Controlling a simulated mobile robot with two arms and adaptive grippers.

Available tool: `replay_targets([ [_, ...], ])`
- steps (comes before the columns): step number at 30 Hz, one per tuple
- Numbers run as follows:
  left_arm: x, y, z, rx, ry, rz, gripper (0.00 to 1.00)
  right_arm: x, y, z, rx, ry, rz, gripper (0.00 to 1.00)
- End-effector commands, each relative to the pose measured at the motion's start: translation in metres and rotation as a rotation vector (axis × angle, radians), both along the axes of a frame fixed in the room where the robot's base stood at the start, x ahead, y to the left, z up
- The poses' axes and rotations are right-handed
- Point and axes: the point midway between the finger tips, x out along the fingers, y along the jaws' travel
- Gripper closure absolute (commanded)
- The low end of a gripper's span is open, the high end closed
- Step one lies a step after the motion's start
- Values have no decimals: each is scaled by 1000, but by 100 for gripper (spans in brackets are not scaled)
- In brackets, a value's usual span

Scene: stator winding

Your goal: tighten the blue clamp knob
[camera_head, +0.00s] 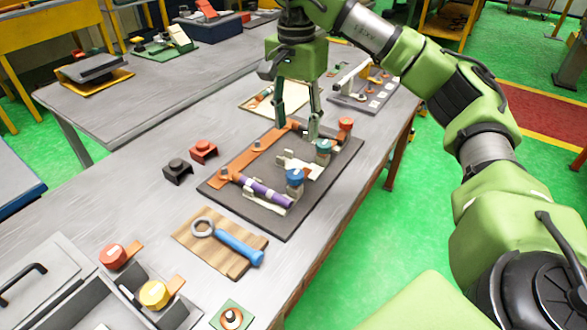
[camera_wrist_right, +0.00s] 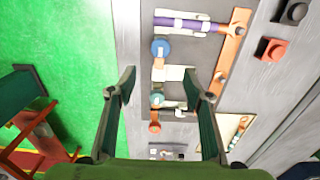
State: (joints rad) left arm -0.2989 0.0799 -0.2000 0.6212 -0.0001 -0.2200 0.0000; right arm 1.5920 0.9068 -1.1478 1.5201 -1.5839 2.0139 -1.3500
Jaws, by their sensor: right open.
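A dark fixture board (camera_head: 222,192) lies on the grey table. It carries a blue knob (camera_head: 295,177) near a purple rod (camera_head: 262,190), and a teal-blue knob (camera_head: 323,146) farther back. My right gripper (camera_head: 297,128) points down above the board's far part, fingers apart and empty. In the right wrist view, the blue knob (camera_wrist_right: 160,48) and the teal one (camera_wrist_right: 157,100) lie between the lines of the open fingers (camera_wrist_right: 160,80), apart from both. Which knob is the clamp's cannot be told. My left gripper is not in view.
An orange-red knob (camera_head: 345,124) stands on the board's far corner. Red (camera_head: 203,151) and black (camera_head: 177,171) blocks sit left of the board. A wooden board (camera_head: 185,238) with a blue-handled wrench (camera_head: 240,249) lies in front. Other fixtures stand behind.

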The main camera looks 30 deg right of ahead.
Motion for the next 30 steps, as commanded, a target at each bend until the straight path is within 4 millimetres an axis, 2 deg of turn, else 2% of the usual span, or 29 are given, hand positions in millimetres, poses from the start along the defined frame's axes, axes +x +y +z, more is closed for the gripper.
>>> replay_targets([
  [7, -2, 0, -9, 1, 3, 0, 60, -1, 1, -49, 3, 6, 1, 54],
  [18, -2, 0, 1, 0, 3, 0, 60, 0, 2, -114, 4, 2, 1, 54],
  [24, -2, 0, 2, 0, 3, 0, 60, 0, 2, -129, 4, 0, 1, 54],
  [30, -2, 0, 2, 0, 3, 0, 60, 0, 2, -130, 4, -2, 1, 54],
])
